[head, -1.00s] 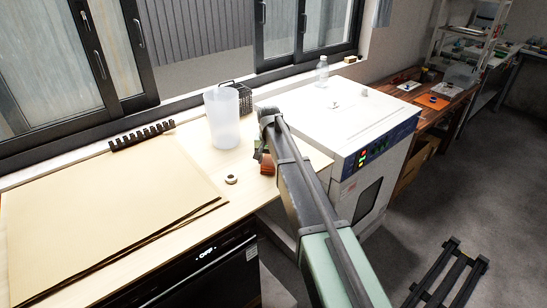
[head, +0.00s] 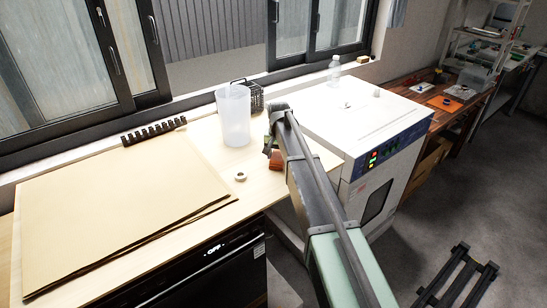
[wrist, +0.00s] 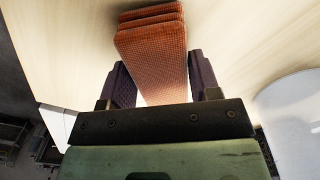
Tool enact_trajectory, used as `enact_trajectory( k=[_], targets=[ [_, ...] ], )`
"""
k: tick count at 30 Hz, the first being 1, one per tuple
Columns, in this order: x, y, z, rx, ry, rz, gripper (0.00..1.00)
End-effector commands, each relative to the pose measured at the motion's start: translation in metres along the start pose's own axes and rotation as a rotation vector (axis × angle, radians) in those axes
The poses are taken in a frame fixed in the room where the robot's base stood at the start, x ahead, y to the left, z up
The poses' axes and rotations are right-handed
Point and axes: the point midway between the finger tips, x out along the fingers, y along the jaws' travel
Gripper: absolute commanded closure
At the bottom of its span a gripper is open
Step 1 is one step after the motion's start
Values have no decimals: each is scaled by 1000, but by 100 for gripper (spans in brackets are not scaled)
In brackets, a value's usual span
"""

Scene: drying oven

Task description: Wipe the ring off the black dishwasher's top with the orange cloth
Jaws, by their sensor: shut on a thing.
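The orange cloth (head: 277,163) is a folded, layered pad at the right end of the pale wooden top (head: 205,222) over the black dishwasher (head: 225,272). In the wrist view the cloth (wrist: 155,55) sits between both fingers. My gripper (wrist: 158,66) is shut on it, and in the head view my gripper (head: 271,150) is partly hidden by my arm. I cannot tell whether the cloth presses on the wood or hangs just above it. No ring mark is clear on the visible wood; my arm and the cardboard cover parts of it.
A translucent cup (head: 233,115) and a small whitish roll (head: 240,176) stand left of the cloth. Flat cardboard sheets (head: 115,215) cover the left, with a dark rack (head: 155,131) behind. A white oven (head: 350,125) with a bottle (head: 334,72) stands right. Bare wood lies around the roll.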

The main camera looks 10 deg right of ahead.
Motion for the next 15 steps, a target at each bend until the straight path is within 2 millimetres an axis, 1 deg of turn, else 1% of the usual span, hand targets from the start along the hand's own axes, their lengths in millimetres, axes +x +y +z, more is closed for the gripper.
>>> enact_trajectory(
  k=[1,3,9,15],
  targets=[
    [0,3,-4,1,0,0,62],
    [0,5,-7,0,0,0,62],
    [0,8,-10,0,0,0,62],
    [2,21,-26,1,0,0,62]
  ],
)
